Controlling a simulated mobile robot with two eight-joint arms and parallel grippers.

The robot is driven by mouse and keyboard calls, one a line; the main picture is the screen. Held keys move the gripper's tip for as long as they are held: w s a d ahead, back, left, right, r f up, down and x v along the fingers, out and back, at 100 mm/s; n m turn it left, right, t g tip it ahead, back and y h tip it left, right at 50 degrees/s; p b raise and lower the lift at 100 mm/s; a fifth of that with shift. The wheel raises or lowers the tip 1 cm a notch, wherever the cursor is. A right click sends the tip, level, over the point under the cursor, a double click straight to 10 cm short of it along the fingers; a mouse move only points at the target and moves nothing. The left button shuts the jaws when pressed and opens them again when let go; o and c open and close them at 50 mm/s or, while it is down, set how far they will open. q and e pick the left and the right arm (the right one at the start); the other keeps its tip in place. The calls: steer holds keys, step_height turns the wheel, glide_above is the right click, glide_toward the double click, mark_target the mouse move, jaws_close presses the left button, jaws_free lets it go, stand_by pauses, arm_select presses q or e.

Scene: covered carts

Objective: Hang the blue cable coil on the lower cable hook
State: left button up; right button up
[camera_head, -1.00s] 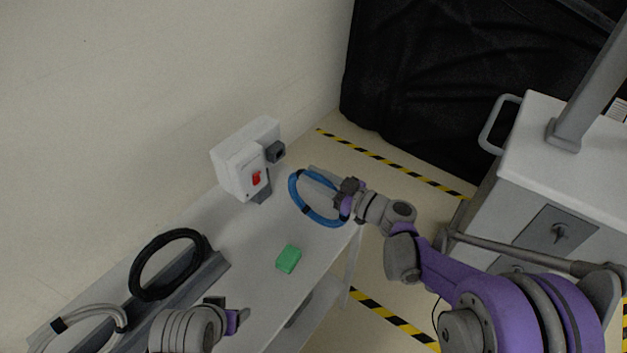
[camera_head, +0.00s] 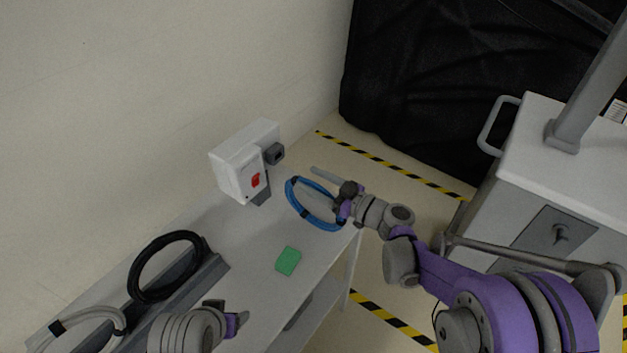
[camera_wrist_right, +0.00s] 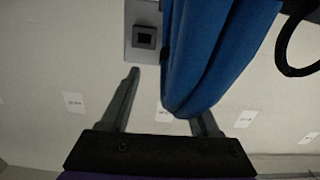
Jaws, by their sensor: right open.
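The blue cable coil (camera_head: 291,207) is a ring above the far end of the white bench in the head view. My right gripper (camera_head: 319,184) is at the coil with its long grey fingers spread. In the right wrist view the coil (camera_wrist_right: 210,50) looms large in front of the right finger and hides much of it; the left finger stands clear. I cannot tell whether the coil touches a finger or what bears it. I cannot make out the lower cable hook. My left gripper (camera_head: 238,322) is low over the bench, its jaws unclear.
The white bench (camera_head: 230,265) carries a green block (camera_head: 288,261). A black coil (camera_head: 135,280) and a pale coil (camera_head: 60,327) are by a grey rail. A white box with a red switch (camera_head: 255,181) is at the wall. A grey cart (camera_head: 545,185) stands right.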

arm_select(q)
steer(key=shift+s+f+b, duration=0.2)
steer(key=shift+f+b, duration=0.4)
arm_select(e)
steer(key=v, duration=1.2)
